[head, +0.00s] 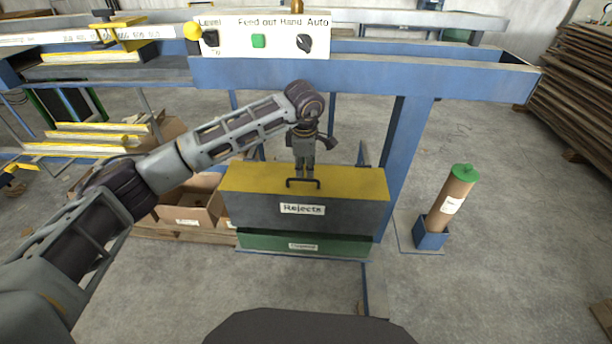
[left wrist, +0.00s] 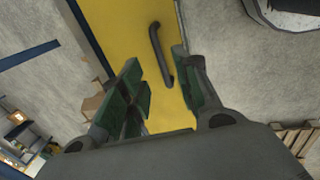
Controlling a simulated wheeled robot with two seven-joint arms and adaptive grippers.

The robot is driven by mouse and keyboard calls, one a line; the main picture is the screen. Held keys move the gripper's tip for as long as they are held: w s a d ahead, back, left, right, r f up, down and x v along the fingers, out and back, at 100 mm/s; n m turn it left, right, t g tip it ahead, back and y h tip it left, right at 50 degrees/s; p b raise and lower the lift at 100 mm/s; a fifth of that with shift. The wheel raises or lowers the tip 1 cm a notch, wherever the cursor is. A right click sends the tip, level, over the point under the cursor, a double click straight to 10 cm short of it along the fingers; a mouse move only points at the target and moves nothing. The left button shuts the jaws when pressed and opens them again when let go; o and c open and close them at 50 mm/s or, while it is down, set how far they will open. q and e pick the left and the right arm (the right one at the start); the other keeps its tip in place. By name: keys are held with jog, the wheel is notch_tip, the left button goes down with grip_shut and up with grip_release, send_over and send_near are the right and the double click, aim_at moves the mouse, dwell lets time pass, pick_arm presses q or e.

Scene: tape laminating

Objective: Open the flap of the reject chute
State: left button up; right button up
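The reject chute is a dark grey box (head: 262,211) labelled "Rejects" with a yellow top flap (head: 350,182). The flap lies flat and closed. A black bar handle (head: 303,183) sits near its front edge. My left gripper (head: 303,176) points down over the flap, just behind or above the handle. In the left wrist view the left gripper (left wrist: 162,88) is open, and the handle (left wrist: 160,55) shows between and beyond its fingertips over the yellow flap (left wrist: 120,35). I cannot tell whether the fingers touch the handle. My right gripper is not in view.
A green box (head: 270,243) is under the chute. A blue frame (head: 400,150) stands behind, with a control panel (head: 270,38) above. Cardboard boxes (head: 188,207) are at left. A brown tube with green cap (head: 450,200) stands in a blue holder at right. Floor in front is partly clear.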

aim_at(306, 180)
pick_arm(q)
jog(key=shift+w+f, duration=0.2)
jog(key=shift+f, duration=0.75)
jog(key=shift+w+f, duration=0.15)
jog(key=shift+f, duration=0.8)
jog(key=shift+w+f, duration=0.2)
jog(key=shift+f, duration=0.75)
jog(key=shift+c, duration=0.5)
grip_shut()
